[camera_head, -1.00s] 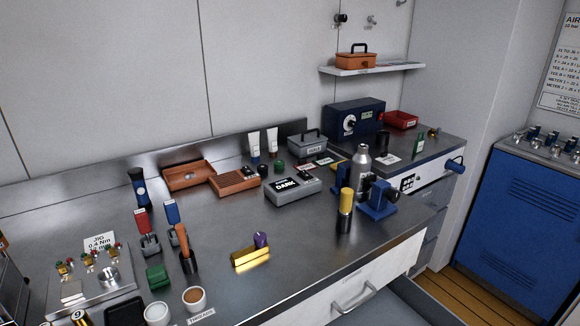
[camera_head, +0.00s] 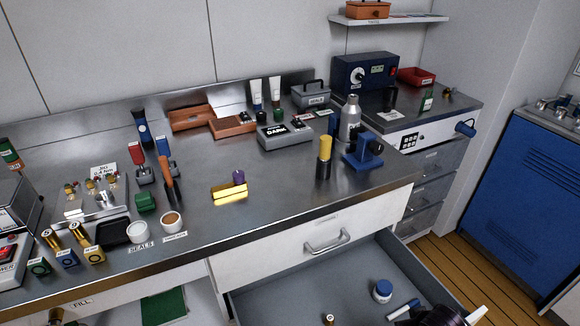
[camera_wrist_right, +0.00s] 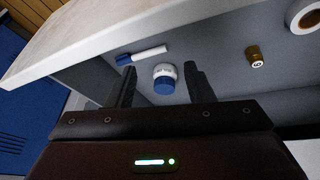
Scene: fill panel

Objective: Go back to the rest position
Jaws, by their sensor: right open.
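My right gripper (camera_wrist_right: 160,82) is open, with its two dark fingers apart and nothing between the tips. It hangs above an open grey drawer (camera_head: 285,290). Beyond the fingers, a white and blue jar (camera_wrist_right: 164,78) stands in the drawer; it also shows in the head view (camera_head: 382,291). In the head view only a dark part of my right arm shows at the bottom right edge, and its fingertips are not clear there. My left gripper is not in view.
A blue and white marker (camera_wrist_right: 142,55) and a small brass piece (camera_wrist_right: 256,57) lie in the drawer. The drawer front (camera_wrist_right: 120,35) is close by. The steel bench (camera_head: 270,190) holds a yellow-topped cylinder (camera_head: 324,157), a blue vise (camera_head: 364,151) and a gold block (camera_head: 229,192).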

